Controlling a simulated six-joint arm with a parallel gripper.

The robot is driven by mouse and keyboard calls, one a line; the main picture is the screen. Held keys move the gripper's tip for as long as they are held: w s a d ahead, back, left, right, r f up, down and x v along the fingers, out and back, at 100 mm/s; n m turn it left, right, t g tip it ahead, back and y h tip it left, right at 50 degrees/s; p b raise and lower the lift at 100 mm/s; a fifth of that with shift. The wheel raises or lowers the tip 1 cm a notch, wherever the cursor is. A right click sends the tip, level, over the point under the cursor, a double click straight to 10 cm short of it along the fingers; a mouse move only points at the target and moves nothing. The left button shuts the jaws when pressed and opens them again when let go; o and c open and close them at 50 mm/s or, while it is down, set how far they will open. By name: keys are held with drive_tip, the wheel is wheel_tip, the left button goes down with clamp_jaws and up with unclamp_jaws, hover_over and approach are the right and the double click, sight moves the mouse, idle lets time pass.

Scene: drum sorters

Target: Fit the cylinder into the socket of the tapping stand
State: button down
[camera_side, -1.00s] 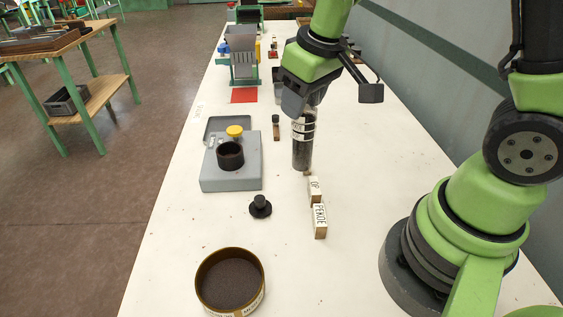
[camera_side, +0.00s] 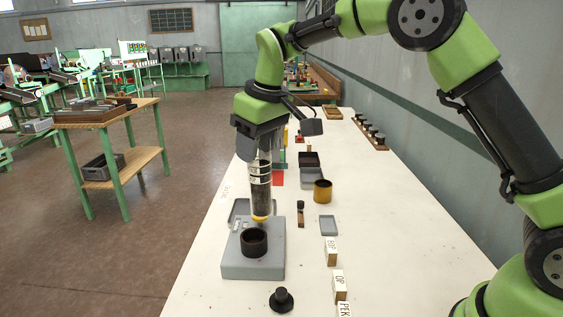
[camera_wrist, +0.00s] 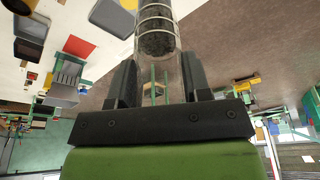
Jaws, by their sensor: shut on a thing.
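My gripper (camera_side: 260,150) points down and is shut on the clear cylinder (camera_side: 260,188), which has pale rings and dark grains inside. In the wrist view my gripper (camera_wrist: 158,82) has a finger on each side of the cylinder (camera_wrist: 157,38). The cylinder is upright over the back part of the grey tapping stand (camera_side: 240,269). The stand's dark round socket (camera_side: 254,243) looks empty and lies nearer the camera than the cylinder's lower end. A yellow knob (camera_side: 262,218) on the stand shows at that end; whether they touch, I cannot tell.
A black knobbed weight (camera_side: 282,300) sits in front of the stand. Labelled blocks (camera_side: 331,252) line the right side. The white table (camera_side: 395,235) is clear on the right.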

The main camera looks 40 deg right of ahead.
drive_tip(key=shift+w+a+r, duration=0.6)
drive_tip(key=shift+w+r, duration=0.1)
drive_tip(key=shift+f, duration=4.9)
drive_tip(key=shift+c, duration=2.4)
unclamp_jaws()
drive_tip(key=v, duration=0.9)
drive_tip(key=shift+r, duration=0.4)
drive_tip(key=shift+s+d, duration=0.1)
drive_tip(key=shift+s, duration=0.1)
